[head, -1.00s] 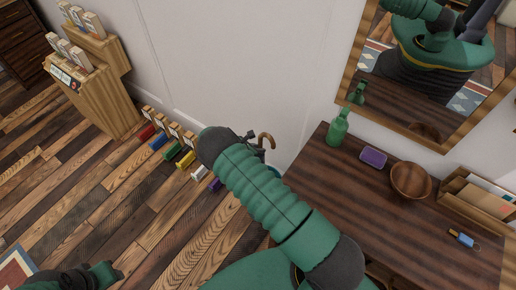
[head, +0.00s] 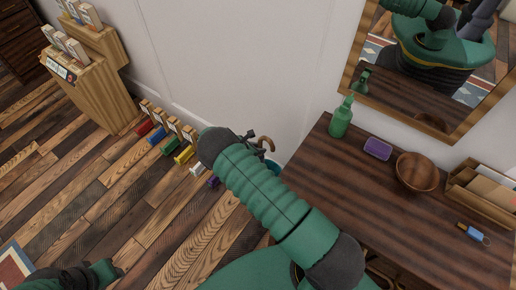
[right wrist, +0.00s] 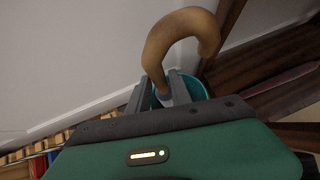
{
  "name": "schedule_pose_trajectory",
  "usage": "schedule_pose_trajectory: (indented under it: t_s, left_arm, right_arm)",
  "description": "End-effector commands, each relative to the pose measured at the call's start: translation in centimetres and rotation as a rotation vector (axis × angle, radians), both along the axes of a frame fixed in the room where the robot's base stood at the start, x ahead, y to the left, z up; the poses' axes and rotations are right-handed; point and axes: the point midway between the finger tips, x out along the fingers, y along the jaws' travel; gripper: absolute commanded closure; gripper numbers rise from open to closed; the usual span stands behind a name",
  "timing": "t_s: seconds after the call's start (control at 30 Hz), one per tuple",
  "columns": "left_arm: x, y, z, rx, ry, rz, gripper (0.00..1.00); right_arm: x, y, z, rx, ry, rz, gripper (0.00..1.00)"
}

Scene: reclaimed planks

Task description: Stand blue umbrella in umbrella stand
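The umbrella's curved tan handle (head: 266,143) shows just past my right gripper (head: 254,141) in the head view; my forearm hides the rest. In the right wrist view the handle (right wrist: 168,40) rises between the two grey fingers of my right gripper (right wrist: 160,82), which look closed on the pale bluish part just below it. The teal umbrella stand (head: 275,168) is partly hidden behind my arm. Its round rim also shows in the right wrist view (right wrist: 198,90), behind the fingers. I cannot tell whether the umbrella's lower end is inside. My left gripper (head: 106,271) is low at the left, its fingers unclear.
A dark wooden table (head: 350,185) at the right holds a green bottle (head: 340,118), a purple box (head: 377,148), a bowl (head: 417,172) and keys (head: 472,235). Several coloured items line the wall, including a yellow one (head: 184,155). A wooden stepped cabinet (head: 95,90) stands left.

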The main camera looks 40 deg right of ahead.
Motion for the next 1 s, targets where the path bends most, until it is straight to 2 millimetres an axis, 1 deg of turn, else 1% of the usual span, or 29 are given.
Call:
schedule_pose_trajectory:
  t_s: [0.03, 0.1, 0.37, 0.47, 0.57, 0.67, 0.9, 1.0]
  left_arm:
    - [0.0, 0.0, 0.0, 0.000, 0.000, 0.000, 0.64]
    - [0.0, 0.0, 0.0, 0.000, 0.000, 0.000, 0.64]
    - [0.0, 0.0, 0.0, 0.000, 0.000, 0.000, 0.64]
    - [0.0, 0.0, 0.1, 0.000, 0.000, 0.000, 0.64]
    - [0.0, 0.0, 0.4, 0.000, 0.000, 0.000, 0.64]
    - [0.0, 0.0, 0.8, 0.000, 0.000, 0.000, 0.64]
    - [0.0, 0.0, 1.6, 0.000, 0.000, 0.000, 0.64]
    - [0.0, 0.0, 1.8, 0.000, 0.000, 0.000, 0.64]
  right_arm:
    - [0.0, 0.0, 0.0, 0.000, 0.000, 0.000, 0.67]
    - [0.0, 0.0, 0.0, 0.000, 0.000, 0.000, 0.58]
    - [0.0, 0.0, 0.0, 0.001, 0.000, 0.000, 0.57]
    - [0.0, 0.3, 0.3, 0.001, -0.001, 0.001, 0.57]
    - [0.0, 1.4, 1.5, 0.001, -0.001, 0.002, 0.57]
    - [0.0, 3.1, 3.4, 0.002, -0.003, 0.004, 0.57]
    - [-0.5, 8.1, 8.4, 0.002, -0.001, 0.003, 0.57]
    - [-0.7, 9.8, 10.1, 0.002, -0.001, 0.002, 0.57]
